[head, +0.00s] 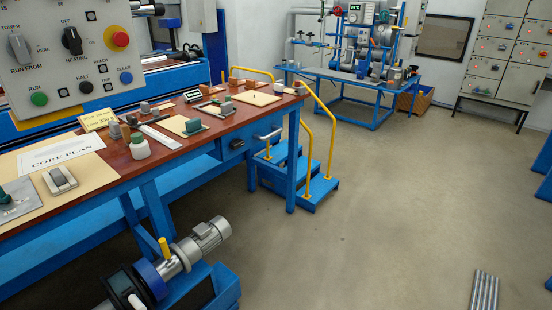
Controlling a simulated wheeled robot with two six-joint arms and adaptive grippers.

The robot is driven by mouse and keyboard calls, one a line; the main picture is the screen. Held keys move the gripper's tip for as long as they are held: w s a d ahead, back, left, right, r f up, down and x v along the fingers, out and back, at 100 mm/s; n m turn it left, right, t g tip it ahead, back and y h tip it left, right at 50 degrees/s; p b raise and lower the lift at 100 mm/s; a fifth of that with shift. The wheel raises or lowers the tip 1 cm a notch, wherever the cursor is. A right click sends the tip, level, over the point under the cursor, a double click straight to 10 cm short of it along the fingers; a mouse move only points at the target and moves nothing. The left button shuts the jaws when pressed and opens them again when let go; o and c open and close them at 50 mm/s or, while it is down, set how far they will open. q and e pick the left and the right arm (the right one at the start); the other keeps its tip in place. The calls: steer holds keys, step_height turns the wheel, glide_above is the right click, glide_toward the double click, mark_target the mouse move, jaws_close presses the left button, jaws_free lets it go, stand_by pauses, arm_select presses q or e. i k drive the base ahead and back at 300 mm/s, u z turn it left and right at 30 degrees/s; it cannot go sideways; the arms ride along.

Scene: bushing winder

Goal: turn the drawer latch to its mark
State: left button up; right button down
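The blue drawer (258,143) is under the right end of the wooden-topped workbench (175,135) and looks shut. A pale bar handle (269,134) is on its front. A small dark fitting (238,143) left of the handle looks like the latch. It is too small to tell its angle, and I cannot make out its mark. Neither of my grippers is in view.
Blue steps (310,185) with yellow handrails (331,150) stand close beside the drawer. A control panel (70,50) fills the upper left. A motor (200,240) sits low in front of the bench. The floor (400,200) to the right is largely clear.

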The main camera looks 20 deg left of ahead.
mark_target(236, 144)
steer(key=z, duration=0.5)
steer(key=i, duration=1.2)
steer(key=z, duration=0.35)
steer(key=i, duration=1.2)
steer(key=u, duration=0.85)
steer(key=i, duration=0.75)
steer(key=u, duration=0.9)
